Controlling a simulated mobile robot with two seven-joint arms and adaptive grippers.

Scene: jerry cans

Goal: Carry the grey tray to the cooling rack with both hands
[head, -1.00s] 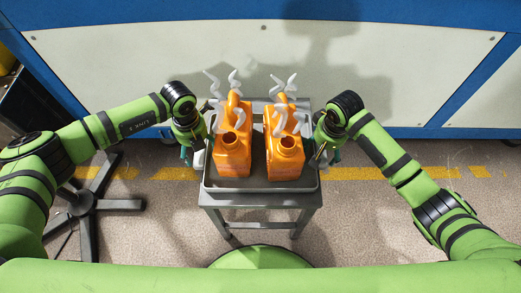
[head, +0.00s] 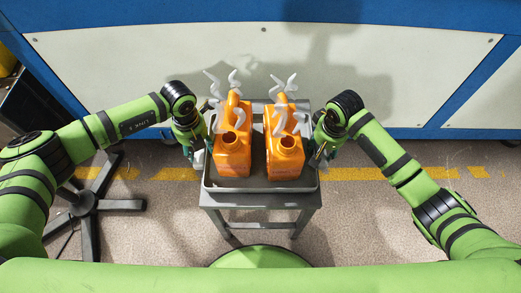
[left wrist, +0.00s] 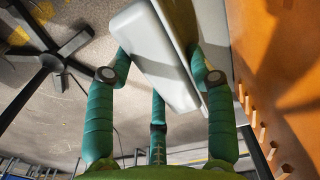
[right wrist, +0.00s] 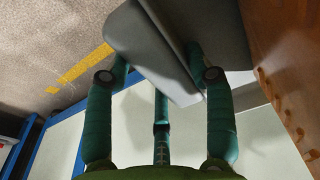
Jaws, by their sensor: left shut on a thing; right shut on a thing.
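The grey tray (head: 262,190) is shallow with a raised rim and carries two orange jerry cans, a left one (head: 232,158) and a right one (head: 285,160), both upright with pale twisted spouts. The tray sits on a small grey table (head: 262,201). My left gripper (head: 203,158) is shut on the tray's left rim; the left wrist view shows the rim (left wrist: 158,50) between the fingers. My right gripper (head: 319,160) is shut on the right rim, which also shows between its fingers in the right wrist view (right wrist: 150,45). I cannot make out a cooling rack.
A large white and blue panel (head: 240,75) stands behind the table. A black star-shaped base (head: 88,204) stands on the floor at the left. A yellow floor line (head: 365,173) runs across. The floor right of the table is clear.

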